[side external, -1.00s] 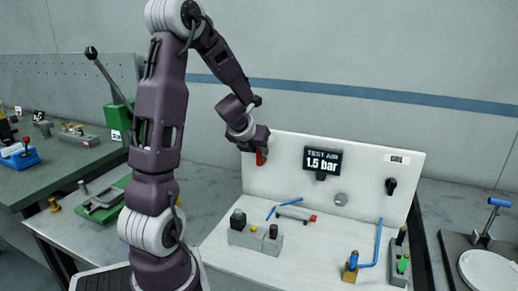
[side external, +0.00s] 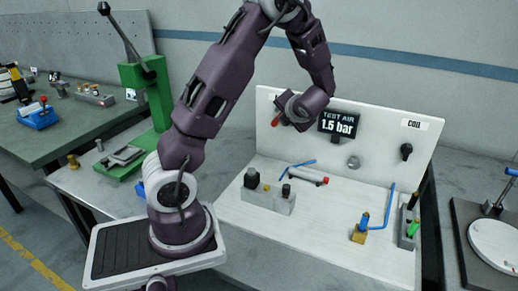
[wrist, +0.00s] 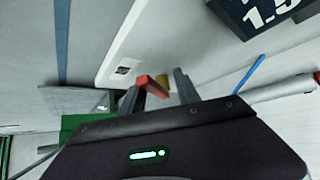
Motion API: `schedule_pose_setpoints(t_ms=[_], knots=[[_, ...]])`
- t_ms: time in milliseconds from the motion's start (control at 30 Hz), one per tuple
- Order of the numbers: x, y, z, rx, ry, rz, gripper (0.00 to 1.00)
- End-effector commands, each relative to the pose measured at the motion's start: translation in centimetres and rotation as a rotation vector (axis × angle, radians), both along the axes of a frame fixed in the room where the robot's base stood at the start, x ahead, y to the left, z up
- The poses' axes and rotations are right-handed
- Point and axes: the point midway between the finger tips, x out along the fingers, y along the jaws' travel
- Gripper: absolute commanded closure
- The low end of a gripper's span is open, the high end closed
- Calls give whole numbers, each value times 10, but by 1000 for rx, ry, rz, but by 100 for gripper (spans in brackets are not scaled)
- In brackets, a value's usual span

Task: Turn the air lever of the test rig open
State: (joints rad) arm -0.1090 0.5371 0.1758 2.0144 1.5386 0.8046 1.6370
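The red air lever (side external: 276,121) is on the left part of the upright white panel (side external: 380,165) of the test rig. In the side view it points down and to the left. In the wrist view the red lever (wrist: 152,87) shows with a brass-coloured piece (wrist: 162,80) beside it. My gripper (wrist: 158,90) is open, its two fingers apart on either side of the lever and brass piece. The lever's end is close to the left finger; I cannot tell whether they touch. In the side view the wrist hides part of the lever's mount.
The display (side external: 338,123) reads 1.5 bar, just right of my wrist. A black knob (side external: 406,151) and a round grey fitting (side external: 353,162) are on the panel. A grey block (side external: 270,200), blue tubes and a cylinder stand on the rig's base. A green press (side external: 150,95) is at left.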

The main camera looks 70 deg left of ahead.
Motion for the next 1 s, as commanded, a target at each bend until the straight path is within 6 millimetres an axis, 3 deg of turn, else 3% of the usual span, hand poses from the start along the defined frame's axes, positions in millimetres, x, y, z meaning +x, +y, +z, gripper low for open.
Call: schedule_pose_setpoints(t_ms=[433,700,1000], knots=[[14,-18,-43,595,598,-6,64],[11,-86,-37,571,559,13,64],[-53,-103,10,227,48,383,64]])
